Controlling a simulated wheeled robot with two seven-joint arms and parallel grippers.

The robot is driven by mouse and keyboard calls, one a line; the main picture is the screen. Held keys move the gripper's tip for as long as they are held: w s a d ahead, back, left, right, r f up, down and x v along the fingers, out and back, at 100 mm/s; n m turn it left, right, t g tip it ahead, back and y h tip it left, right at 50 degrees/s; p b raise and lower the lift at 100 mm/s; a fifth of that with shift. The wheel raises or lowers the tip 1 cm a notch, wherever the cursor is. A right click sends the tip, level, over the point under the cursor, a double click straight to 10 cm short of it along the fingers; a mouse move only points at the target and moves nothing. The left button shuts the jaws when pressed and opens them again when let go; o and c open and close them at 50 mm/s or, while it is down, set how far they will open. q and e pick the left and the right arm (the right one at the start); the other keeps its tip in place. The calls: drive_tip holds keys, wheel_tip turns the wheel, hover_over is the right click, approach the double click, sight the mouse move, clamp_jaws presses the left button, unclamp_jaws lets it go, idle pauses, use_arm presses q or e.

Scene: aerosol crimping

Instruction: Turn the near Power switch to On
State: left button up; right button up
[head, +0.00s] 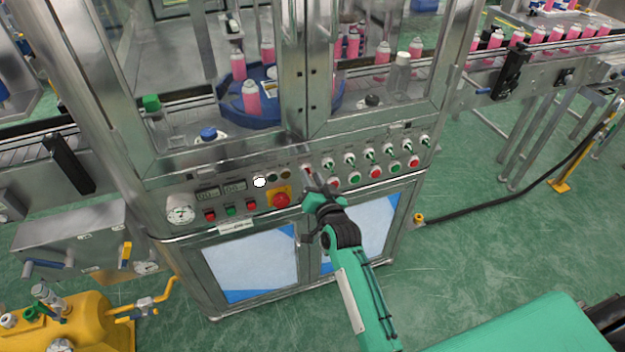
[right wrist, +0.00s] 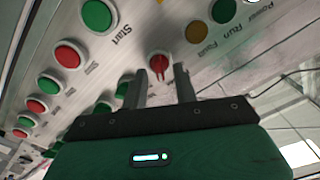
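The Power switch appears to be the red knob with a raised grip (right wrist: 158,66) on the machine's control panel. My right gripper (right wrist: 161,82) is at it, with its two fingers apart and the knob between and just beyond the tips. I cannot tell whether a finger touches it. In the head view my right gripper (head: 308,180) reaches the panel just right of the indicator lamps and hides most of the knob. The wrist view shows a white lamp labelled Power, a green Run lamp (right wrist: 224,10) and an amber lamp (right wrist: 196,31). My left gripper is out of view.
A red emergency stop (head: 281,200) on a yellow plate sits left of my right gripper. Several green and red buttons and switches (head: 375,173) line the panel to its right. Glass doors with metal frames rise above the panel. A yellow tank (head: 85,320) stands at lower left.

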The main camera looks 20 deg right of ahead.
drive_tip(key=shift+s, duration=0.15)
